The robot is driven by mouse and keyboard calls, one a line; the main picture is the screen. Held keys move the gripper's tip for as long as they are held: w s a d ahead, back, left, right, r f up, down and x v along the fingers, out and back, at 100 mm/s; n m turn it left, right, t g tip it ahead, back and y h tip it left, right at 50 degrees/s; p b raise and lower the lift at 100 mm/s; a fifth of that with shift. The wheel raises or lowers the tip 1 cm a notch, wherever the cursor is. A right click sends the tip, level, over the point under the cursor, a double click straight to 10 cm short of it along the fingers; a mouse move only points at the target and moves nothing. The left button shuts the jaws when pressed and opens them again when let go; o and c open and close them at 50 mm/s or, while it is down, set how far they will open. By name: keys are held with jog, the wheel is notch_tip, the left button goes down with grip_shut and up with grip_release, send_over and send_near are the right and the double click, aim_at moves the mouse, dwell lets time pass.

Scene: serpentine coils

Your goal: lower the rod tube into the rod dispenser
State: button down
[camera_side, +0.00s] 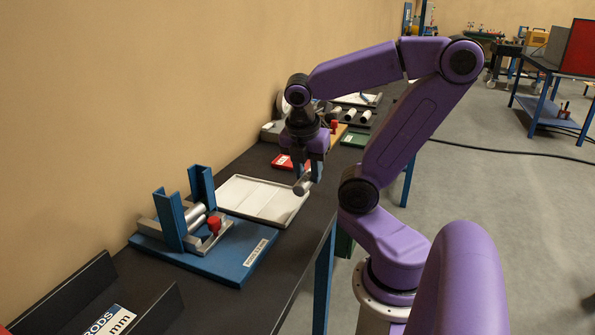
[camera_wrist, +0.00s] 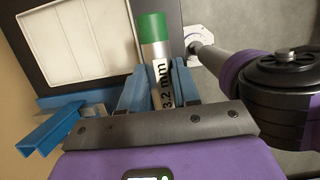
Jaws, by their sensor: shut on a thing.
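The rod tube (camera_wrist: 155,55) is a silvery cylinder with a green cap and a "3.2 mm" label. My gripper (camera_wrist: 160,85) is shut on it, a blue finger on each side. In the side view my gripper (camera_side: 307,172) holds the tube (camera_side: 303,187) above the bench, by the far right end of the white tray. What looks like the rod dispenser (camera_side: 172,222) is a blue base with two upright blue channels, silvery cylinders between them and a red knob. It stands nearer the side camera, apart from the tube. A blue channel (camera_wrist: 50,132) shows at left in the wrist view.
A shallow white tray (camera_side: 232,181) lies between the dispenser and my gripper; it also shows in the wrist view (camera_wrist: 42,62). A dark-walled holder labelled "RODS" (camera_side: 92,290) is at the near left. Red (camera_side: 288,161) and green (camera_side: 353,141) items lie beyond. The wall runs along the left.

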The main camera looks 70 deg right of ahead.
jog(key=shift+s+a+r, duration=0.4)
jog(key=shift+s, duration=0.2)
jog(key=shift+w+a+r, duration=0.15)
jog(key=shift+r, duration=0.05)
jog(key=w+a+r, duration=0.5)
jog(key=w+r, duration=0.2)
jog(key=w, duration=0.4)
jog(key=w+a+r, duration=0.3)
jog(key=w+a, duration=0.5)
jog(key=w, duration=0.5)
jog(key=shift+a+f, duration=0.15)
jog(key=shift+f, duration=2.25)
jog(key=shift+f, duration=0.2)
jog(key=shift+f, duration=1.45)
jog(key=shift+f, duration=0.95)
